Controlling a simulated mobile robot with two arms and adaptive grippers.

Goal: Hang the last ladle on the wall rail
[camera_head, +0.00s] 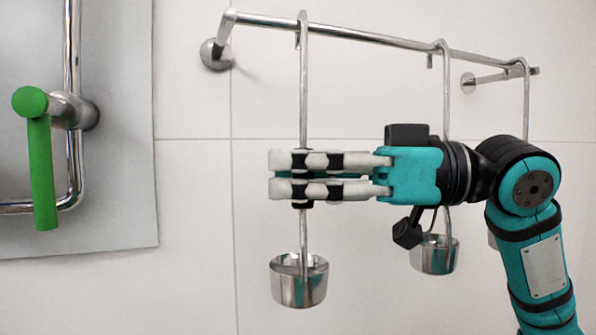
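A steel ladle (304,95) hangs upright at the left part of the wall rail (375,38), its hook over the bar. Its cup (299,281) shows below my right gripper (303,176). The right gripper comes from the right, its fingers closed around the middle of this handle; they hide that stretch of it. A second ladle (446,90) hangs further right, its cup (435,254) below my arm. A third ladle (526,100) hangs near the rail's right end, mostly hidden behind my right arm. My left gripper is not in view.
A grey panel (110,190) with a bent steel pipe (73,160) and a green handle (42,175) stands at the left. The rail's wall mounts (215,55) stick out from white tiles. The wall between panel and left ladle is clear.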

